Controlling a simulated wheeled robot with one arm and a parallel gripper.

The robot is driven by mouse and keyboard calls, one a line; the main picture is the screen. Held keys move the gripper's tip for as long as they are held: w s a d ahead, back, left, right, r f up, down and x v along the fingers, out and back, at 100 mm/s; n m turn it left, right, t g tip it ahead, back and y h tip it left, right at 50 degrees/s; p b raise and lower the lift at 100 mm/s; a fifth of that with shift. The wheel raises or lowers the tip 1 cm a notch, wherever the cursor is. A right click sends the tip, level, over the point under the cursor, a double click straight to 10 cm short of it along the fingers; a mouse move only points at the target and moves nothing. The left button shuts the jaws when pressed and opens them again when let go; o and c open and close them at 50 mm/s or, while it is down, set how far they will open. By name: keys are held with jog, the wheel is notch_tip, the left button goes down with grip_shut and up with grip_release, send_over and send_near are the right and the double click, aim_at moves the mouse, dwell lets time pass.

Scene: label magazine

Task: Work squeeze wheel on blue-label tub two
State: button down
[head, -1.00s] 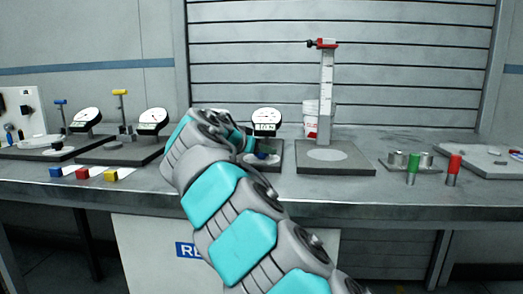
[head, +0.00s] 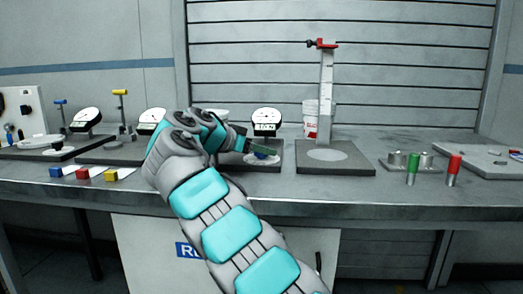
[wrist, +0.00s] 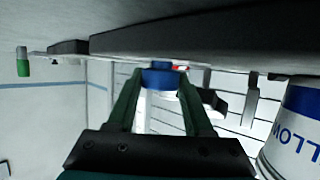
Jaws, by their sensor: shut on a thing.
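A blue knob-like wheel (wrist: 161,76) sits between the fingertips of my gripper (wrist: 160,82) in the wrist view, and the jaws are shut on it. In the head view my gripper (head: 257,151) reaches in from the left over a dark base plate (head: 270,166). The blue wheel (head: 262,155) shows only as a small patch there, below a white dial gauge (head: 266,117). A white tub (wrist: 298,128) with a blue band and blue lettering, partly cut off as "LLOW", stands at the right of the wrist view.
Another stand with a tall scale column (head: 326,95) is right of my gripper, with a red-lettered tub (head: 310,118) behind it. Green (head: 414,164) and red (head: 454,165) handled pieces stand farther right. Blue, red and yellow blocks (head: 83,173) lie near the front edge, left of my arm.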

jog(key=shift+m+g+h, duration=0.4)
jog(key=shift+m+g, duration=0.1)
dwell(0.5)
jog(key=shift+c, duration=1.5)
grip_release()
